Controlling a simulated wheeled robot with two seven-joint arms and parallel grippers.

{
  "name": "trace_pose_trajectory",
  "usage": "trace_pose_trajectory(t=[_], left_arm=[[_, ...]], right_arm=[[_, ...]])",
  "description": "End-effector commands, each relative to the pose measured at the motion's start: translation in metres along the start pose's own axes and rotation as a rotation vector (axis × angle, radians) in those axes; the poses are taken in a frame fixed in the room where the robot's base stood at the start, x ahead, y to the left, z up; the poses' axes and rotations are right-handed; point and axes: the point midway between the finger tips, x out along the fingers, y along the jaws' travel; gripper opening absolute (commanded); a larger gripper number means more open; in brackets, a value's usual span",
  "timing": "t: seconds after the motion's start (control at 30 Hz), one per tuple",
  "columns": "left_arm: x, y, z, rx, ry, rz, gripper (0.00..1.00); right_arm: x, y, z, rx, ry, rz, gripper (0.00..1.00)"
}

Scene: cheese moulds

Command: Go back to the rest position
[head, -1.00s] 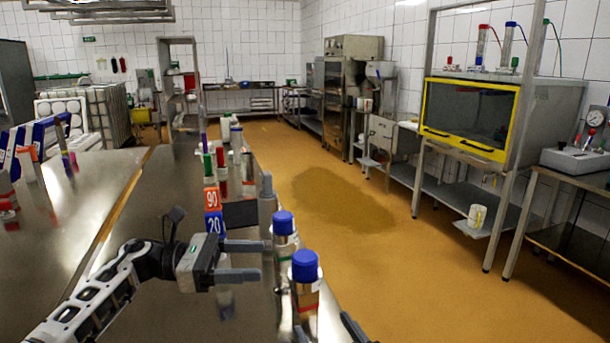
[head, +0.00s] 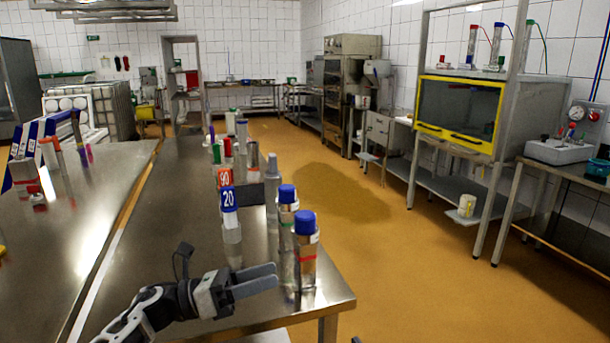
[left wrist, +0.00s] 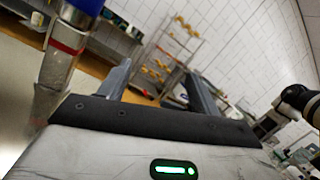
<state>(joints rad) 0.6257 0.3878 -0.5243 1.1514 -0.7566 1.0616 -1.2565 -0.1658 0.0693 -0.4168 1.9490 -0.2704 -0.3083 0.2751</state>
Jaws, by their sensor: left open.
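My left gripper (head: 276,276) is above the near end of the steel table (head: 322,292). It is open and empty. Its two fingers also show apart in the left wrist view (left wrist: 157,78), with nothing between them. A bottle with a blue cap (head: 305,248) stands upright near the table corner, just right of the fingertips. A second blue-capped bottle (head: 287,222) stands behind it. One blue-capped bottle (left wrist: 62,50) shows close by at the left of the left wrist view. My right gripper is out of view.
A grey cone-topped bottle (head: 272,190) stands behind the blue caps. The floor (head: 400,280) right of the table is clear. A yellow-framed cabinet (head: 460,112) stands at right.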

Motion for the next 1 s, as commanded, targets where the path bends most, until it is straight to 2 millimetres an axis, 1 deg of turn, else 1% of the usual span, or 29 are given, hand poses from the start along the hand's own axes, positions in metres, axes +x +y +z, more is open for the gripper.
trace_pose_trajectory(t=[0.03,0.17,0.27,0.37,0.4,0.47,0.5,0.57,0.6,0.67,0.7,0.73,0.8,0.83,0.9,1.0], left_arm=[[0.000,-0.001,-0.010,-0.078,-0.043,0.024,0.63],[-0.002,-0.001,-0.030,-0.313,-0.177,0.098,0.63],[-0.011,-0.001,-0.052,-0.554,-0.312,0.171,0.63],[-0.031,-0.002,-0.085,-0.887,-0.503,0.268,0.63],[-0.043,-0.003,-0.102,-1.043,-0.595,0.311,0.63],[-0.064,-0.007,-0.130,-1.282,-0.743,0.379,0.63],[-0.079,-0.012,-0.150,-1.439,-0.845,0.423,0.63],[-0.102,-0.023,-0.183,-1.666,-1.004,0.489,0.63],[-0.118,-0.033,-0.205,-1.808,-1.111,0.530,0.63],[-0.139,-0.050,-0.235,-1.992,-1.265,0.587,0.63],[-0.150,-0.062,-0.251,-2.094,-1.358,0.618,0.63],[-0.157,-0.071,-0.263,-2.159,-1.423,0.641,0.63],[-0.171,-0.090,-0.283,-2.280,-1.551,0.682,0.63],[-0.175,-0.097,-0.290,-2.319,-1.597,0.696,0.63],[-0.183,-0.109,-0.302,-2.384,-1.676,0.721,0.63],[-0.188,-0.118,-0.310,-2.428,-1.735,0.739,0.63]], right_arm=[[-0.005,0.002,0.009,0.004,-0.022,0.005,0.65],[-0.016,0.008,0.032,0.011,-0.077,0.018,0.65],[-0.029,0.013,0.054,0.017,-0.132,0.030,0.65],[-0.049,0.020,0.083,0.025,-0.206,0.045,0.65],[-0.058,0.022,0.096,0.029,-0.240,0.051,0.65],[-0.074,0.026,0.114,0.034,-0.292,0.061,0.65],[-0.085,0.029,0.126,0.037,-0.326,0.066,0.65],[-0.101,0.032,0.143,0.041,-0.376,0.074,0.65],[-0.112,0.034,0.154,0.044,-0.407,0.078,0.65],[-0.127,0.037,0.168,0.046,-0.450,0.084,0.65],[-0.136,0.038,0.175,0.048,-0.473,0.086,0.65],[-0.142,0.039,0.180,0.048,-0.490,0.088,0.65],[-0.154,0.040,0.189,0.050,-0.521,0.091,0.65],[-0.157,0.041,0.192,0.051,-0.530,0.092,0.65],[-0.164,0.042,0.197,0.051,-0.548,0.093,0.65],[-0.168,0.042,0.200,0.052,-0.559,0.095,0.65]])
